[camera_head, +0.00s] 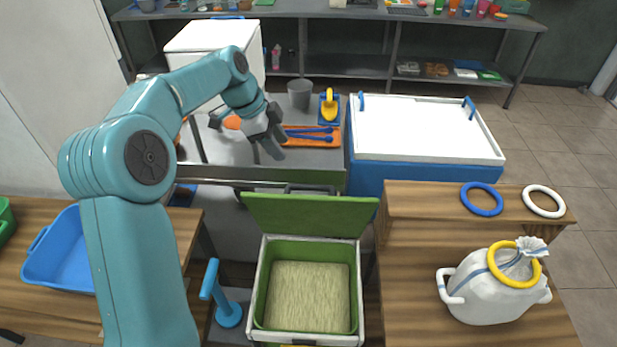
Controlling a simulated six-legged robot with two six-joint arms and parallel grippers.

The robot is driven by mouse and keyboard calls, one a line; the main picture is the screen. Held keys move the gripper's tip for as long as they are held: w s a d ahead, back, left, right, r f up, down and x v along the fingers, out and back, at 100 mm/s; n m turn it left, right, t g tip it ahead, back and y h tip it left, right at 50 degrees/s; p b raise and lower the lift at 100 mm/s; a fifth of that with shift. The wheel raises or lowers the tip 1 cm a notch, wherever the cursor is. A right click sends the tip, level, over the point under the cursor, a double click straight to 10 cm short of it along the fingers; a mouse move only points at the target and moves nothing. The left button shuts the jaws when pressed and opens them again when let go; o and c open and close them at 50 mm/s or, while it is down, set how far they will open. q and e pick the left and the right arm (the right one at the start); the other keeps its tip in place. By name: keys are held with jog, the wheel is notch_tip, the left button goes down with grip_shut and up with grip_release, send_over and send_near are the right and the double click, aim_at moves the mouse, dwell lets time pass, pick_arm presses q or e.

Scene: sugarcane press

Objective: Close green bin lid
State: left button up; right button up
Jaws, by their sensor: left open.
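The green bin (259,319) stands low at the front centre, with a pale rim and a green inside. A flat straw-coloured surface shows inside it. Its green lid (312,215) is up, standing along the bin's back edge, so the bin is open. My left gripper (277,148) is open and empty. It is above and behind the lid, over the grey counter and close to the orange tray, apart from the lid. My right gripper is not in view.
A blue plunger-like tool (229,314) stands left of the bin. A wooden table (420,270) at right bears a white sack (485,295) with a yellow ring. A blue tub (62,262) is at left. A white-topped blue cooler (425,130) and orange tray (325,142) are behind.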

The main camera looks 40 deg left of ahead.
aim_at(306, 186)
pick_arm(q)
jog(key=x, duration=0.4)
jog(key=p+x, duration=0.1)
jog(key=x, duration=0.4)
jog(key=p+x, duration=0.1)
jog(key=x, duration=0.4)
jog(key=shift+s+d+f, duration=0.2)
jog(key=shift+s, duration=0.15)
jog(key=shift+w+f, duration=0.3)
jog(key=shift+f, duration=0.1)
jog(key=shift+s+d+r, duration=0.1)
grip_shut()
